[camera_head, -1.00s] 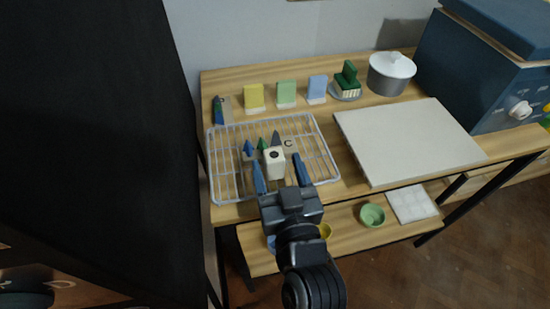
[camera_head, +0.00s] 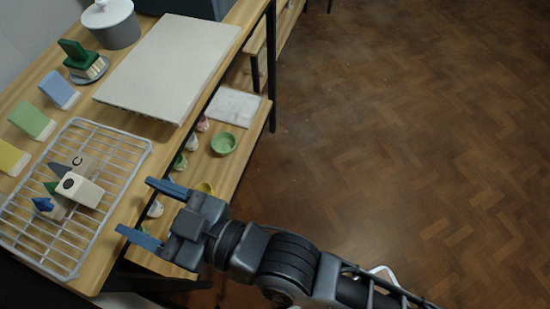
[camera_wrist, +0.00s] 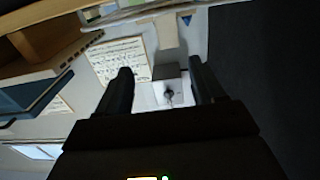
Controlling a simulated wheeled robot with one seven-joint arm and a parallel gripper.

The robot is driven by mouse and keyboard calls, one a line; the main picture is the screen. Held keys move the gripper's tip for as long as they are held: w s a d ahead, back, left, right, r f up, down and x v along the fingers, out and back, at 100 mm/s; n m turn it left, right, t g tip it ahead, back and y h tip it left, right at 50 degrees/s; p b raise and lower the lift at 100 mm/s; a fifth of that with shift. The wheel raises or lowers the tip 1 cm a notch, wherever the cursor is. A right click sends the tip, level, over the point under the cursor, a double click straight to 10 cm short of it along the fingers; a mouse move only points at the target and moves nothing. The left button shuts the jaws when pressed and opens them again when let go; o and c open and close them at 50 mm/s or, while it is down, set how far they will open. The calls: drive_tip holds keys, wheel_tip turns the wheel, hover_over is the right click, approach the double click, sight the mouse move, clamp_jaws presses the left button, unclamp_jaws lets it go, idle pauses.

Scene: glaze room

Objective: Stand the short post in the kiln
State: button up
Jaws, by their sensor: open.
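The blue box at the top edge (camera_head: 190,8), possibly the kiln, is mostly cut off. My gripper (camera_head: 152,212) is open and empty, off the rack's right side and apart from the post. In the wrist view my gripper (camera_wrist: 164,86) has nothing between its fingers; a wall with a printed sheet (camera_wrist: 119,60) and a grey fitting (camera_wrist: 170,90) lies beyond. The post is not visible there.
A large pale slab (camera_head: 175,65) lies beyond the rack. A lidded pot (camera_head: 115,28), a green brush (camera_head: 80,57) and coloured blocks (camera_head: 58,90) line the back. The lower shelf holds a green bowl (camera_head: 223,143) and white tile (camera_head: 233,106). The wood floor (camera_head: 420,120) is clear.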

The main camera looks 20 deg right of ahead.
drive_tip(key=s+d+f+m+t+h, duration=0.2)
drive_tip(key=s+d+h, duration=0.1)
drive_tip(key=d, duration=0.8)
drive_tip(key=s+d+f+m+t+h, duration=0.1)
drive_tip(key=s+d+f+m+h, duration=0.2)
drive_tip(key=d, duration=0.7)
drive_tip(key=s+d+r+m+h, duration=0.2)
drive_tip(key=s+d+r+h, duration=0.1)
drive_tip(key=s+d, duration=0.2)
drive_tip(key=s+d+r+m+h, duration=0.2)
drive_tip(key=s+d, duration=0.4)
drive_tip(key=s, duration=0.4)
drive_tip(key=shift+r+m+h, duration=0.3)
drive_tip(key=shift+r+h, duration=0.55)
drive_tip(key=shift+h, duration=0.35)
drive_tip(key=shift+d, duration=0.1)
drive_tip(key=shift+c, duration=0.5)
